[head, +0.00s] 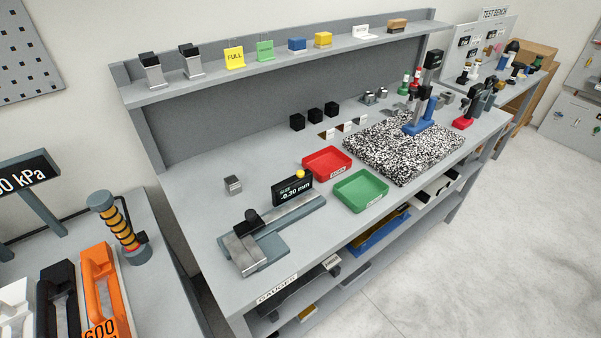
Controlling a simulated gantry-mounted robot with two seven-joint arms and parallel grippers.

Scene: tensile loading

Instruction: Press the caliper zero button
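The caliper (285,218) lies on a grey base on the bench, left of centre in the head view. Its dark display (291,191) stands upright and reads about -0.20 mm. A small yellow round button (300,174) sits at the top of the display, and it looks like the zero button. Nothing touches the button or the caliper. Neither of my grippers is in view.
A red tray (327,152) and a green tray (374,203) lie right of the caliper. A small metal block (233,184) stands behind it. A speckled plate (377,155) carries blue-based tools. The bench (208,212) is clear left of the caliper.

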